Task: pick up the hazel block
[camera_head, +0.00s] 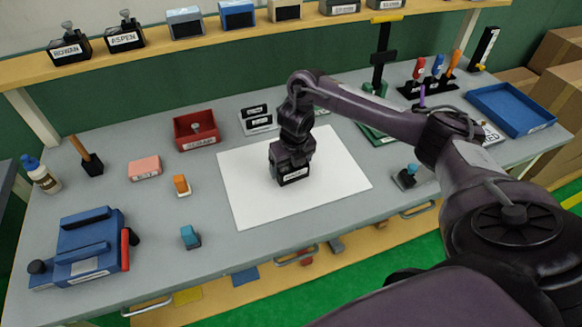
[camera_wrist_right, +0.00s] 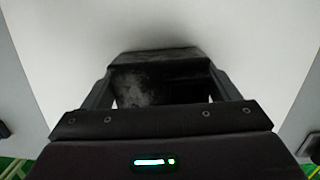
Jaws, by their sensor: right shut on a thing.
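A dark block (camera_head: 292,178) with a white label on its front is at the middle of the white sheet (camera_head: 250,205); the label is too small for me to read surely. My right gripper (camera_head: 288,160) comes down over it from above and is shut on it. In the right wrist view the dark block (camera_wrist_right: 160,77) sits between the fingers, above the white sheet. Whether it rests on the sheet or is slightly lifted, I cannot tell. My left gripper is out of view.
A red bin (camera_head: 188,139), a pink block (camera_head: 145,168) and a blue fixture (camera_head: 90,245) stand on the left of the grey bench. A blue tray (camera_head: 510,110) is at the right. The shelf (camera_head: 230,38) holds labelled blocks. The sheet around the block is clear.

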